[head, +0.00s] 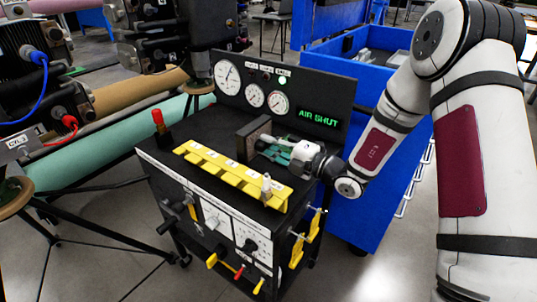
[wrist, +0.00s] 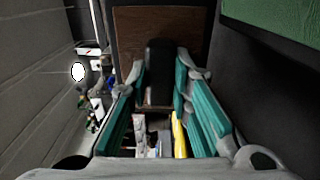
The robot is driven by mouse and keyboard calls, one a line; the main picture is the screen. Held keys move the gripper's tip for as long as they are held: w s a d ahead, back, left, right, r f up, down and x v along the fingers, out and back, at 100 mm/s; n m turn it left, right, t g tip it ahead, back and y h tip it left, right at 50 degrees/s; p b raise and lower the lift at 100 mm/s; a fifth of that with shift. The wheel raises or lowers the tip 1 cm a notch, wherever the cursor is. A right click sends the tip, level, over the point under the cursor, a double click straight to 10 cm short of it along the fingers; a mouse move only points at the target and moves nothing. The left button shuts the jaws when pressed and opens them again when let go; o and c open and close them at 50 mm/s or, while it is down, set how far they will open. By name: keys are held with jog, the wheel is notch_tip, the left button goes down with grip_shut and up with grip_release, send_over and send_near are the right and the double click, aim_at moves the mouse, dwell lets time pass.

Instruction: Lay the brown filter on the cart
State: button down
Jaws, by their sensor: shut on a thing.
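The brown filter (head: 251,137) is a flat block with a dark frame. In the head view it stands upright on edge over the black top of the cart (head: 192,132), behind the yellow strip. My gripper (head: 265,145) comes in from the right and is shut on the filter. In the wrist view the filter's brown face (wrist: 130,35) fills the top middle, and the teal-padded fingers of my gripper (wrist: 165,88) close on a dark upright part in front of it. I cannot tell whether the filter's lower edge touches the cart.
A yellow numbered strip (head: 222,171) runs along the cart's front. A gauge panel (head: 285,93) reading "AIR SHUT" rises at the back. A red-topped lever (head: 159,121) stands at the left corner. A blue cabinet (head: 372,165) is close behind on the right.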

notch_tip(320, 180, down, 3)
jog(key=shift+r, duration=0.1)
jog(key=c, duration=1.5)
grip_release()
jog(key=shift+o, duration=0.2)
jog(key=shift+s+d, duration=0.1)
jog(key=shift+d, duration=0.05)
jog(key=p+v, duration=0.1)
jog(key=v, duration=1)
jog(key=shift+s+d, duration=0.2)
jog(key=shift+s, duration=0.05)
